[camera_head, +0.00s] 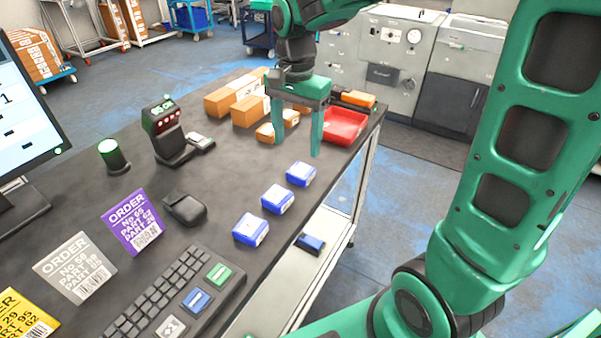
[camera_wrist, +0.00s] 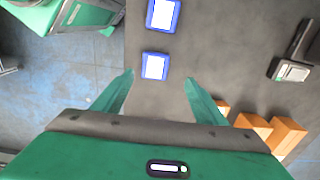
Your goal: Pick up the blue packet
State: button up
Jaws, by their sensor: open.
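Three blue packets with white labels lie in a row on the dark table: a near one (camera_head: 251,230), a middle one (camera_head: 278,199) and a far one (camera_head: 301,174). Two blue packets show in the wrist view, one at the top edge (camera_wrist: 163,14) and one (camera_wrist: 155,66) just beyond my fingertips. My gripper (camera_head: 297,146) is open and empty, pointing down above the table, farther back than the far packet. In the wrist view my gripper (camera_wrist: 158,80) has its fingers wide apart, with the nearer packet between their lines.
A red tray (camera_head: 345,126) stands right behind my gripper, and several orange-brown boxes (camera_head: 250,110) lie behind it. A scanner on a stand (camera_head: 170,135), order cards (camera_head: 132,222) and a keyboard (camera_head: 165,292) are to the left. Another blue item (camera_head: 311,243) lies on the lower shelf.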

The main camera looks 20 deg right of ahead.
aim_at(299, 170)
notch_tip(299, 170, down, 3)
jog(key=shift+r, duration=0.1)
jog(key=shift+s+d+f, duration=0.1)
jog(key=shift+s+f, duration=0.1)
jog(key=shift+f, duration=1.15)
jog(key=shift+s+d+f, duration=0.1)
jog(key=shift+s+f, duration=0.1)
jog(key=shift+f, duration=1.15)
jog(key=c, duration=1.2)
